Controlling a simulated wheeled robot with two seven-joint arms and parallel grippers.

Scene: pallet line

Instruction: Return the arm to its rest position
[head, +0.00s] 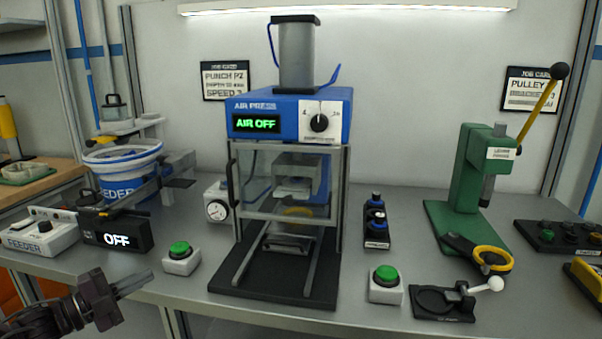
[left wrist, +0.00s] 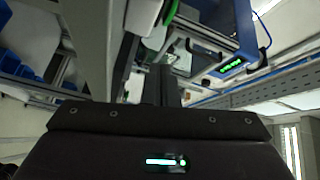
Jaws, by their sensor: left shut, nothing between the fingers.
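My left gripper (head: 132,284) shows at the lower left of the head view, in front of the bench's front edge. Its fingers are together with nothing between them, pointing right. It is apart from the feeder and the buttons. In the left wrist view the gripper's dark body fills the bottom and its fingers (left wrist: 162,85) point up the picture, with the blue press beyond. My right gripper is in neither view.
The blue air press (head: 290,115) reads AIR OFF. A feeder (head: 122,170) reads OFF at left. Green buttons (head: 180,254) (head: 386,282) flank the press. A green lever press (head: 478,180) and a black clamp (head: 445,300) stand at right.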

